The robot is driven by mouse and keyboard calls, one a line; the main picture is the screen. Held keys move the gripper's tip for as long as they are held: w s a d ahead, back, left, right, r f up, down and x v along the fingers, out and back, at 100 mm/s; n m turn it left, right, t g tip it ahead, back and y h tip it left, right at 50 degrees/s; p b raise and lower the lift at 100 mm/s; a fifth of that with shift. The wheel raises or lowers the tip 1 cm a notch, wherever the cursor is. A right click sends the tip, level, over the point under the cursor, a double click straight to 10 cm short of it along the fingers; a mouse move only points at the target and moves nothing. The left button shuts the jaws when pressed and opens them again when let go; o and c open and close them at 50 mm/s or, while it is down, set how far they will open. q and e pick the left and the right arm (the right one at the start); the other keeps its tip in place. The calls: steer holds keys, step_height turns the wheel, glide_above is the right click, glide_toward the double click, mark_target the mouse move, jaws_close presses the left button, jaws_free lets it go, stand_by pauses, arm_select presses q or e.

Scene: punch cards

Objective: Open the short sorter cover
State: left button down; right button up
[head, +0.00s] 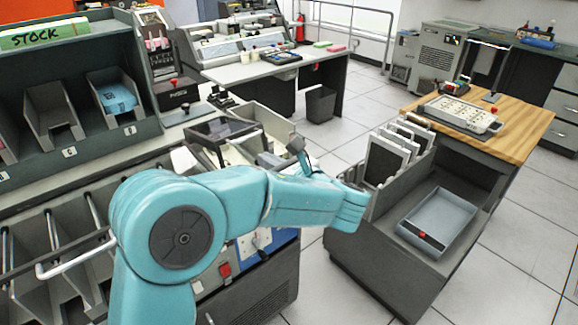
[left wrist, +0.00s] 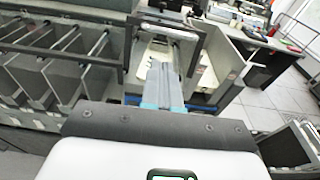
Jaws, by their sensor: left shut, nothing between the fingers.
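The sorter (head: 262,122) stands at the middle left in the head view, a grey machine with a blue lower front. A small dark-framed panel (head: 215,128) on its top looks like the short cover; I cannot tell how far it is raised. My left gripper (head: 297,147) is at the sorter's right side, partly hidden by my teal arm. In the left wrist view its fingers (left wrist: 165,72) are together and empty, pointing at the sorter's open-looking top beneath a dark bar (left wrist: 163,29). I cannot tell whether they touch it. My right gripper is out of view.
Card pockets with metal rods (head: 62,235) lie left of the sorter, below a stock shelf (head: 85,133). A grey cart (head: 400,255) with upright card dividers and a tray (head: 437,219) stands to the right. Tiled floor lies open between it and the back desk (head: 255,70).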

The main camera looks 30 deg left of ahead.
mark_target(246, 138)
arm_select(q)
steer(key=a, duration=0.1)
steer(key=w+a+r, duration=0.1)
steer(key=a, duration=0.1)
steer(key=w+a+r+p, duration=0.1)
steer(key=a, duration=0.1)
steer(key=shift+a, duration=0.1)
steer(key=shift+w, duration=0.2)
steer(key=shift+a+r+p, duration=0.1)
steer(key=shift+r+p, duration=0.2)
steer(key=shift+p, duration=0.1)
